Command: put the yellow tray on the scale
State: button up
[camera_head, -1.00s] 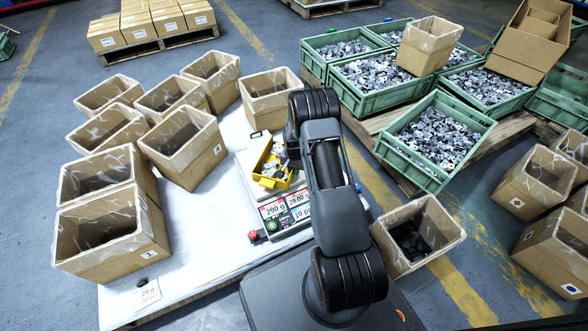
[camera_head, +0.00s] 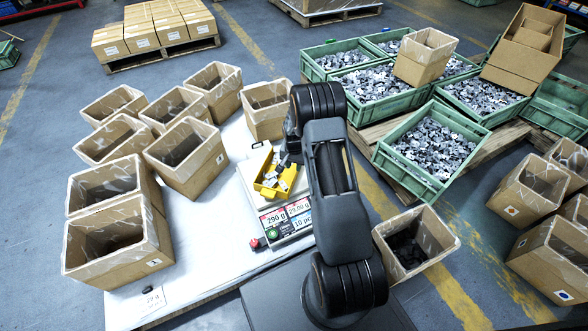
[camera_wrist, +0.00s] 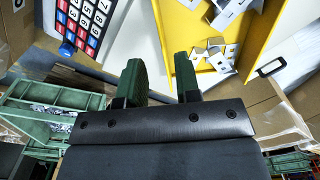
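The yellow tray (camera_head: 268,188) holds small grey metal parts and appears to rest on the pale top of the scale (camera_head: 247,172). In the wrist view the tray (camera_wrist: 260,58) lies at the upper right. In the head view my arm hides the tray's right side and most of the gripper.
Several open cardboard boxes (camera_head: 118,239) crowd the left of the white table (camera_head: 195,240). Another box (camera_head: 447,240) stands right of my arm. Green crates (camera_head: 388,178) of metal parts stand on a pallet at the back right. Bare table surrounds the scale's left side.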

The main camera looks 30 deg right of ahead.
notch_tip(320, 180, up, 2)
jog(key=shift+r, duration=0.1)
jog(key=s+a+r+n, duration=0.2)
jog(key=a+r, duration=0.2)
jog(key=r, duration=0.7)
jog(key=s+a+r+n+t, duration=0.1)
jog(key=s+a+r+n, duration=0.2)
jog(key=s+r, duration=0.4)
jog(key=s+a+r+n+t, duration=0.1)
jog(key=s+a+r+n, duration=0.3)
jog(key=s, duration=0.9)
notch_tip(320, 180, up, 4)
jog(key=shift+s+a+r+t+p, duration=0.2)
jog(key=shift+a+r+t+p, duration=0.1)
jog(key=shift+a, duration=0.65)
